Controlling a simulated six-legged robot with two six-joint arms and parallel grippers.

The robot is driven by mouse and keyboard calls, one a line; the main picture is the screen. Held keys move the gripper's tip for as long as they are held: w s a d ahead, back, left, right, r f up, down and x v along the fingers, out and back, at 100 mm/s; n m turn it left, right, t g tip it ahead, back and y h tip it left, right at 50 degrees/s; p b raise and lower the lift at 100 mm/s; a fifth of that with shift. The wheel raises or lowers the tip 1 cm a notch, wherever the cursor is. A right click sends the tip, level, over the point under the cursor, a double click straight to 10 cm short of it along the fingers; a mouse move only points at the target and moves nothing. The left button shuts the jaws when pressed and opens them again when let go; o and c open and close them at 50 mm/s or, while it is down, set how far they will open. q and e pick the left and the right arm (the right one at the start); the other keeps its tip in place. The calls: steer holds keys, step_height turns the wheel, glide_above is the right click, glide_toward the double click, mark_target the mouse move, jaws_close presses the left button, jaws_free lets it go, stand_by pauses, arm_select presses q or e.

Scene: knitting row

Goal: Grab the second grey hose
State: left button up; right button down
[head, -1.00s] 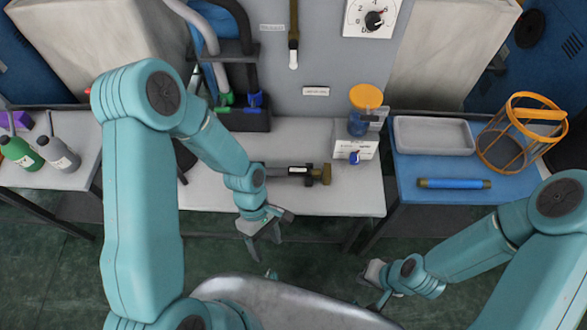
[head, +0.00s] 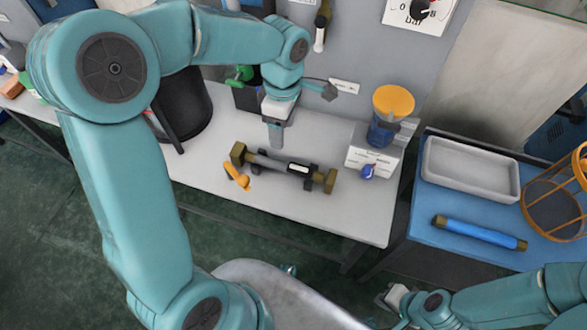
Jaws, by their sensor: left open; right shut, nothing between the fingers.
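A dark grey hose-like piece (head: 267,163) with brass ends lies on the white table, with a black labelled block around its middle. I cannot tell whether it is one hose or two side by side. My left gripper (head: 300,114) is open and empty above the table, behind the piece and apart from it. Upright hoses at the back wall are mostly hidden behind my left arm; a green valve (head: 240,74) shows there. My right gripper (head: 384,300) is shut and empty low in front of the tables.
An orange-yellow handled item (head: 237,177) lies beside the grey piece. A black bin (head: 195,108) stands left. The blue table holds a grey tray (head: 470,170), a blue hose (head: 480,232) and an orange basket (head: 558,205).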

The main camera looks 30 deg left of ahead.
arm_select(q)
steer(key=b, duration=0.3)
glide_above(284, 164)
steer(key=shift+t, duration=0.4)
steer(key=f, duration=1)
steer(key=shift+s+d, duration=0.1)
steer(key=shift+s, duration=0.15)
steer(key=f, duration=0.6)
steer(key=shift+w, duration=0.2)
jaws_close()
